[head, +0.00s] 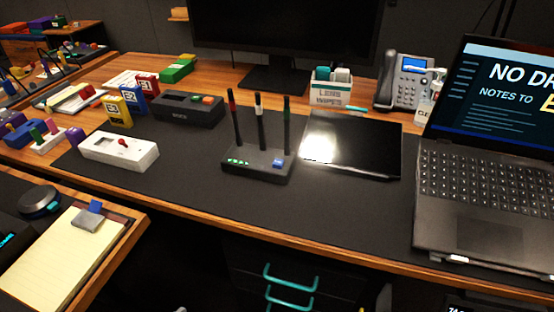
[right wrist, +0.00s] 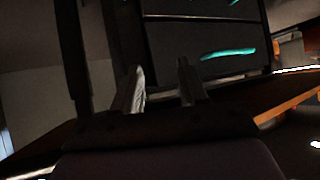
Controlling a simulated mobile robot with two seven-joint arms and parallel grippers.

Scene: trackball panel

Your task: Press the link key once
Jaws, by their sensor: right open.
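A black router-like box (head: 257,176) with three upright antennas stands on the dark desk mat in the head view. A blue key (head: 278,163) sits on its front right and a row of green lights (head: 238,162) on its front left. No lettering on the blue key is readable, so I cannot confirm that it is the link key. My right gripper (right wrist: 160,85) shows in the right wrist view, open and empty, with its two fingers apart. It points toward a dark drawer unit and is away from the box. My left gripper is not in view.
A black tablet-like slab (head: 360,165) lies right of the box, and a laptop (head: 480,200) stands farther right. A white device with a red knob (head: 120,152) is at left. Teal drawer handles (head: 290,282) are below the desk edge. The mat before the box is clear.

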